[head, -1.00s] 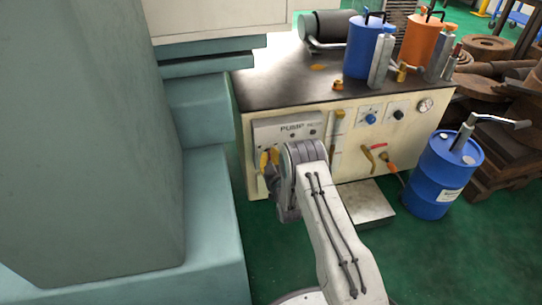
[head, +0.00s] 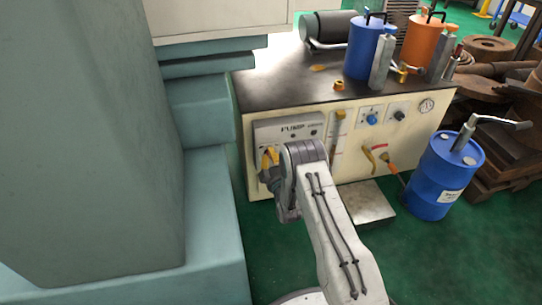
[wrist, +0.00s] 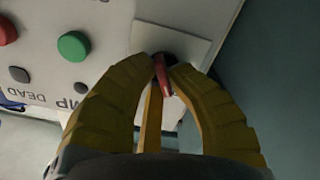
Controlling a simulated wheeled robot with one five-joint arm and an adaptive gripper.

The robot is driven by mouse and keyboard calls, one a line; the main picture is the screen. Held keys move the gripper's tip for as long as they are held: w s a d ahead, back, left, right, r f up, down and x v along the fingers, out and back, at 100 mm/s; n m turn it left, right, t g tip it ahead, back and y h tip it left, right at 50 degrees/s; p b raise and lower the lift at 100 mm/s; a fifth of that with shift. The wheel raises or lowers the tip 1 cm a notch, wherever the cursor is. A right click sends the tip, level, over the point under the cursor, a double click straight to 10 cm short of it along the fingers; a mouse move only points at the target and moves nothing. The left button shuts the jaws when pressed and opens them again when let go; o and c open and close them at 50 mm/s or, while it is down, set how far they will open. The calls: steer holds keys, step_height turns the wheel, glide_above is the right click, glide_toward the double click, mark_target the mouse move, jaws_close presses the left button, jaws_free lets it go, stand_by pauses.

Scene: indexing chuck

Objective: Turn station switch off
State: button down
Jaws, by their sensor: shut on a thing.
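The station switch shows in the wrist view as a red lever (wrist: 164,82) on a dark round base, mounted on a pale square plate (wrist: 150,37). My gripper (wrist: 161,64) has its yellow fingers closed on the lever, one on each side. In the head view my gripper (head: 268,158) is at the lower left of the pump panel (head: 284,126) on the cabinet front. There the switch is hidden behind my fingers and wrist. The lever lies roughly along my fingers in the wrist view, slightly tilted.
The wrist view shows a green button (wrist: 74,46) and a red button (wrist: 6,30) beside the switch plate. A green-grey machine (head: 90,150) stands close on the left. A blue drum (head: 440,180) stands right of the cabinet. Green floor is open in front.

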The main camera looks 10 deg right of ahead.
steer(key=shift+w+a+r, duration=0.1)
steer(key=shift+r, duration=0.05)
steer(key=c, duration=1.2)
jaws_free()
steer(key=s, duration=1.2)
